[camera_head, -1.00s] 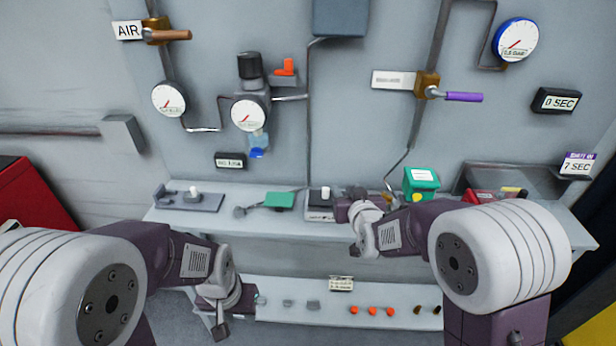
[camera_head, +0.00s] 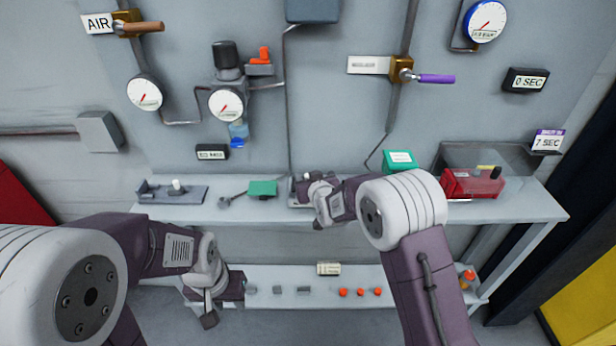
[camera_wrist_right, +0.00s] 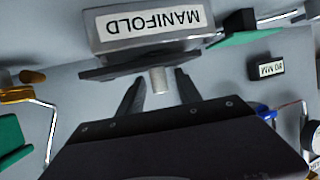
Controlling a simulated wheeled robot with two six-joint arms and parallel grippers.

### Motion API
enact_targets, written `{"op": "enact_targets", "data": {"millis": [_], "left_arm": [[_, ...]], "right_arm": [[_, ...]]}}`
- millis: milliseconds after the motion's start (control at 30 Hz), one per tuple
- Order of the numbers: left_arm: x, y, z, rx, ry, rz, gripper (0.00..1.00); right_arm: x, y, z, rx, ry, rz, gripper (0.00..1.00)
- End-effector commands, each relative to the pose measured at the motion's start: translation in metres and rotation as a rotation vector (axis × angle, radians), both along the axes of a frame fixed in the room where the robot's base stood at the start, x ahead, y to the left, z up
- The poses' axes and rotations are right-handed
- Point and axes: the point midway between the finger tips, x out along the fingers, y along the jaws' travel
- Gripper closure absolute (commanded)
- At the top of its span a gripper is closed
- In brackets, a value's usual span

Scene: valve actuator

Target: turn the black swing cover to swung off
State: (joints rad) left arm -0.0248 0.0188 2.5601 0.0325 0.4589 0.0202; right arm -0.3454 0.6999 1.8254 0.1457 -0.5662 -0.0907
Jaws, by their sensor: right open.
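In the right wrist view, a grey block labelled MANIFOLD (camera_wrist_right: 150,30) appears upside down. A dark flat plate, seemingly the black swing cover (camera_wrist_right: 105,70), lies along the block's top face, and a pale peg (camera_wrist_right: 158,80) stands out from it. My right gripper (camera_wrist_right: 158,86) is open, its fingers on either side of the peg; I cannot tell whether they touch it. In the head view my right gripper (camera_head: 308,187) is over the manifold on the shelf and hides most of it. My left gripper (camera_head: 208,312) hangs low at the left, away from the cover; its jaw state is unclear.
The shelf (camera_head: 520,205) also holds a grey fixture with a white knob (camera_head: 176,187), a green-topped part (camera_head: 262,188), a green box (camera_head: 400,160) and a red case (camera_head: 473,183). Gauges and valves are on the wall behind. A lower shelf holds small parts.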

Motion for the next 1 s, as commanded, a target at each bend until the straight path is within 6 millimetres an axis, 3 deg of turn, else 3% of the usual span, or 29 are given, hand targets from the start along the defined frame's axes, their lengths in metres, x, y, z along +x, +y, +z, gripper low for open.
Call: {"op": "enact_targets", "data": {"millis": [167,300,1000], "left_arm": [[0.0000,0.0000,-0.0003,0.000,0.000,0.000,0.64],[0.0000,0.0000,-0.0003,0.000,0.000,0.000,0.64],[0.0000,0.0000,-0.0002,0.000,0.000,0.000,0.64]], "right_arm": [[-0.0002,-0.0001,-0.0002,0.000,0.000,0.000,0.62],[-0.0004,-0.0001,-0.0002,0.000,0.001,0.000,1.00],[-0.0004,-0.0001,0.0004,0.000,0.000,0.000,1.00]]}}
